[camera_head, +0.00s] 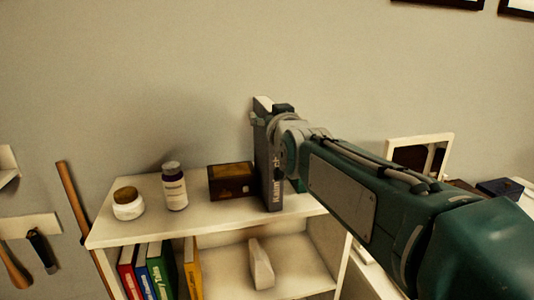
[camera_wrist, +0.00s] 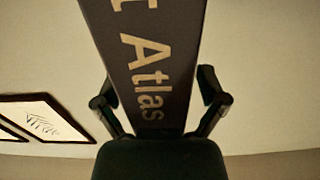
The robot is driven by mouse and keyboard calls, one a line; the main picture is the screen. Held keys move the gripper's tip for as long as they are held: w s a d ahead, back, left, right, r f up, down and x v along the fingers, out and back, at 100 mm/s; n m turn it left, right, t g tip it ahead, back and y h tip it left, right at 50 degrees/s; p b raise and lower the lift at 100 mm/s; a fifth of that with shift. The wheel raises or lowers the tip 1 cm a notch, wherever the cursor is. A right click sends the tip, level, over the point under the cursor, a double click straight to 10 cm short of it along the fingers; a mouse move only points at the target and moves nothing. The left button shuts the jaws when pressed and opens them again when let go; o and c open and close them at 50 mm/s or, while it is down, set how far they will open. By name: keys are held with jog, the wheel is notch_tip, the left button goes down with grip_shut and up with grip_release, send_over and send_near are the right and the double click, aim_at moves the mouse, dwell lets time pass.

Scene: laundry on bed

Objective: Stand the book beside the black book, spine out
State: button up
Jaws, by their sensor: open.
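A dark book (camera_head: 270,165) stands upright on the top of the white shelf unit, at its right end, with pale lettering on its spine facing out. My gripper (camera_head: 284,125) is at its upper part and partly covers it. In the wrist view a dark cover or spine (camera_wrist: 150,60) lettered "t Atlas" lies between the two open fingers of my gripper (camera_wrist: 158,98). I cannot tell if the fingers touch it.
Left of the upright book on the shelf top (camera_head: 225,213) are a brown box (camera_head: 231,181), a white bottle (camera_head: 175,187) and a jar (camera_head: 128,204). Below stand red, green and yellow books (camera_head: 191,268) and a pale object (camera_head: 260,264). A white frame (camera_head: 445,138) is behind my arm.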

grip_shut()
jog(key=shift+r, duration=0.1)
jog(key=shift+r, duration=0.1)
